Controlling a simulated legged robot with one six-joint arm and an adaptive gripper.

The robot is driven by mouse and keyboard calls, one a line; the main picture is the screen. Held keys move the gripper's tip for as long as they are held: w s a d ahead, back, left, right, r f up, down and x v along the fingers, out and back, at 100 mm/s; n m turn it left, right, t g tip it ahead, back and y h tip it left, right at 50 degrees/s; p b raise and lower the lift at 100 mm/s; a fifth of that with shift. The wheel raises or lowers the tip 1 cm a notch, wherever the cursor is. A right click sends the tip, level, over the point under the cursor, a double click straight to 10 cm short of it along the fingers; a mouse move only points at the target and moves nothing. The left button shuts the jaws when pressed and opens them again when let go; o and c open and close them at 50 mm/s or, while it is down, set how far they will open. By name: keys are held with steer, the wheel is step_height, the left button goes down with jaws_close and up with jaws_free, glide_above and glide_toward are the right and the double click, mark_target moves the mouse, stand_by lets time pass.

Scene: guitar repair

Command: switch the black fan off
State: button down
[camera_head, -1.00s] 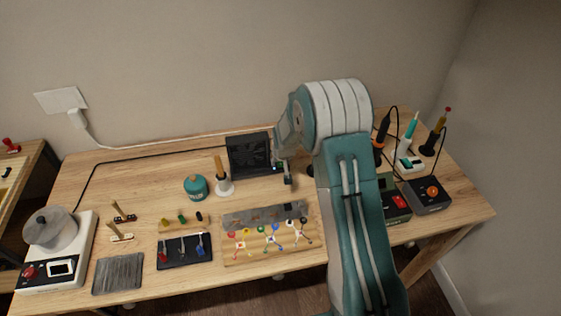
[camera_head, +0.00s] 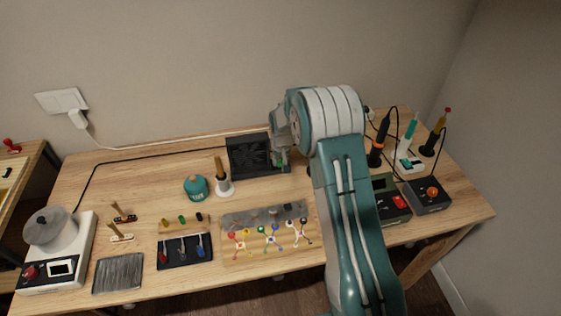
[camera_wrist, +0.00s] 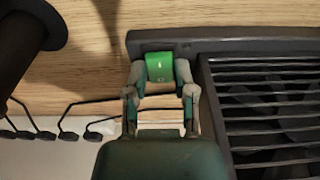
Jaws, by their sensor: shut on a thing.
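A green switch (camera_wrist: 160,67) with a small light mark sits at the fan's top left corner in that view. My gripper (camera_wrist: 161,80) has its two fingers on either side of this switch and is closed on it. In the head view my gripper (camera_head: 281,160) is at the fan's right edge, and my wrist partly hides that corner.
A teal round container (camera_head: 195,188) and a brush in a white holder (camera_head: 223,185) stand left of the fan. Tool stands and boxes crowd the right, including a soldering iron (camera_head: 379,140). A dark cylinder (camera_wrist: 28,48) is near my gripper in the wrist view.

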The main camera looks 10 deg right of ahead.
mark_target(280, 165)
steer(key=shift+g, duration=0.3)
steer(key=c, duration=0.7)
jaws_free()
steer(key=shift+w, duration=0.1)
steer(key=r, duration=0.8)
steer(key=s+r, duration=0.1)
steer(key=r, duration=0.2)
steer(key=shift+a+r, duration=0.1)
steer(key=shift+r, duration=0.3)
